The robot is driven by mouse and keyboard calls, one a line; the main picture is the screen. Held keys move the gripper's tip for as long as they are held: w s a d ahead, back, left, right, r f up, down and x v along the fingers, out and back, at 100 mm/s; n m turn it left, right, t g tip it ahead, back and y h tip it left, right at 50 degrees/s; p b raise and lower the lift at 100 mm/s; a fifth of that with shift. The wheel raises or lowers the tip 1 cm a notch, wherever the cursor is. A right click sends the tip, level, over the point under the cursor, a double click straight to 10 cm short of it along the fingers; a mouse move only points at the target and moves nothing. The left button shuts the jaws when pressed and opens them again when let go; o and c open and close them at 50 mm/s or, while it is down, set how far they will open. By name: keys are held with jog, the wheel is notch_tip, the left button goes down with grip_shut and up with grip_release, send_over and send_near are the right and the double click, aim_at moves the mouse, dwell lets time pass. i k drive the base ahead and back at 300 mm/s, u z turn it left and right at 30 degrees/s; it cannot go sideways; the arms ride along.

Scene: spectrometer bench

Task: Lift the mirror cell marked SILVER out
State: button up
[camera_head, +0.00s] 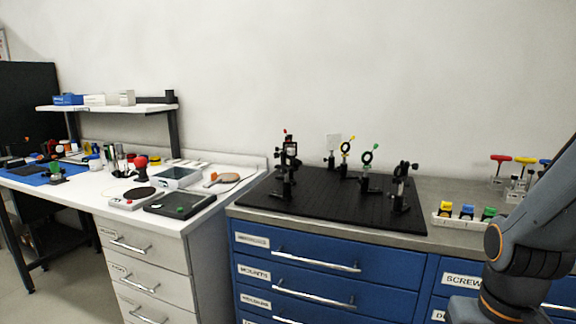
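No label reading SILVER can be made out in the head view, so I cannot tell which thing is that mirror cell. A pale holder (448,217) at the right holds small blocks topped yellow (445,209), blue (467,212) and green (488,214); their markings are too small to read. My arm shows at the right edge, but my gripper is out of view.
The breadboard lies on a grey worktop (432,190) over blue drawers (318,265). Several T-handled tools (525,160) stand at the right behind my arm. A white bench (120,209) with instruments and a shelf (107,107) is at the left. The breadboard's front is bare.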

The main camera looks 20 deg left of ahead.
aim_at(290, 151)
jog(key=z, duration=3.05)
jog(key=k, duration=2.15)
jog(key=u, duration=1.85)
jog(key=i, duration=0.95)
